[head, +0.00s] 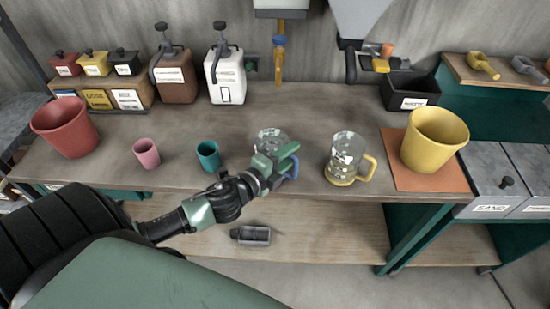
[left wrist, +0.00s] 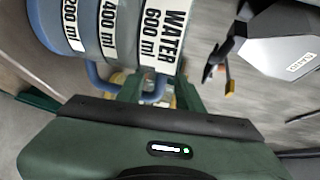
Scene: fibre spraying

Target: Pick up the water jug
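The water jug (head: 270,141) is a clear measuring jug with a blue handle and base. It stands on the workbench, partly hidden behind my left gripper (head: 275,160). In the left wrist view the jug (left wrist: 120,30) shows large, with the label "WATER 600 ml" and lower marks. Its blue handle (left wrist: 96,78) reaches in between the green fingers of my left gripper (left wrist: 157,92). The fingers look apart, with space around the handle, so the gripper appears open at the handle. My right gripper is in neither view.
A similar jug with a yellow handle (head: 345,158) stands close to the right. A teal cup (head: 208,155), a pink cup (head: 146,153) and a red bucket (head: 65,127) are to the left. A yellow bucket (head: 434,139) stands on an orange mat (head: 408,174).

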